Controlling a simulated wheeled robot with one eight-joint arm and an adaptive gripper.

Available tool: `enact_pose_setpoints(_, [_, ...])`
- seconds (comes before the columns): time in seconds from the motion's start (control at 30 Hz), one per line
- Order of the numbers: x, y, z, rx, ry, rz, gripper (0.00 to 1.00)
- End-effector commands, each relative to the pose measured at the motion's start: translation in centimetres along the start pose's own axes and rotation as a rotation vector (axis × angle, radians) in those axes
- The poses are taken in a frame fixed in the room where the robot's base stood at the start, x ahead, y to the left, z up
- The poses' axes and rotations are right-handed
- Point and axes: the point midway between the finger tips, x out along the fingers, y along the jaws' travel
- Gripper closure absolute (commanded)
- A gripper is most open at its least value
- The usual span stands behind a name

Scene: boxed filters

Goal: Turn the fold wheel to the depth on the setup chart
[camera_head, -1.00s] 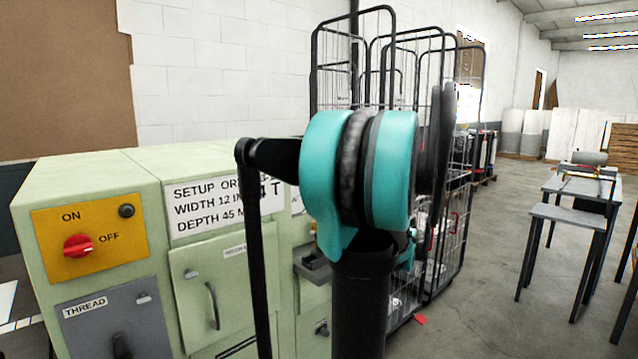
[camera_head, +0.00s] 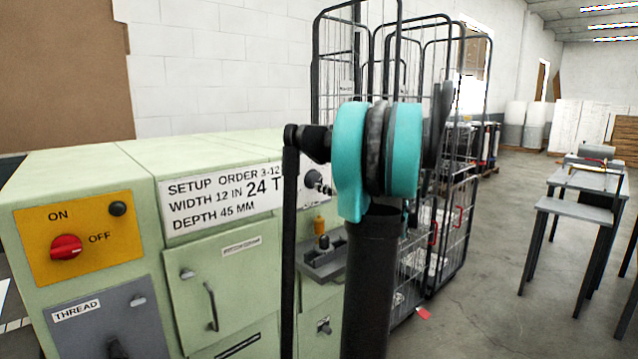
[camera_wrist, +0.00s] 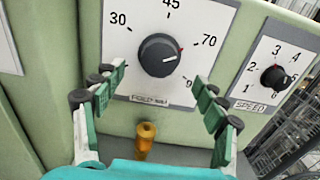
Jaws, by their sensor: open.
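The fold wheel (camera_wrist: 159,56) is a round dark knob on a white dial plate, centred high in the wrist view. The plate reads 30, 45, 70 and a partly covered number. A red mark on the knob's right side points roughly toward 70. My gripper (camera_wrist: 161,84) is open. Its green fingers stand apart to the lower left and lower right of the knob, with nothing between them. The setup chart (camera_head: 220,199) in the head view reads order 3-12, width 12 IN, 24 T, depth 45 MM. In the head view my arm hides the gripper.
A smaller speed knob (camera_wrist: 275,79) sits right of the fold dial. A small orange peg (camera_wrist: 146,137) stands below the dial. The green machine carries a red on/off switch (camera_head: 66,247). Wire cage trolleys (camera_head: 463,215) stand close behind my arm.

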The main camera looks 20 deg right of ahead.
Motion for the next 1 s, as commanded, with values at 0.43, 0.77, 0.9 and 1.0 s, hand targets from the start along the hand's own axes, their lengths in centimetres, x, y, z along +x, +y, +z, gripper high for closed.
enact_pose_setpoints(0.43, [5.8, 0.0, 0.0, -0.001, 0.000, 0.001, 0.28])
enact_pose_setpoints(0.77, [6.1, 0.0, 0.0, -0.001, 0.000, 0.000, 0.28])
enact_pose_setpoints(0.9, [6.0, 0.0, 0.0, -0.001, 0.000, 0.000, 0.45])
enact_pose_setpoints(1.0, [6.0, 0.0, 0.0, -0.001, 0.000, 0.000, 0.58])
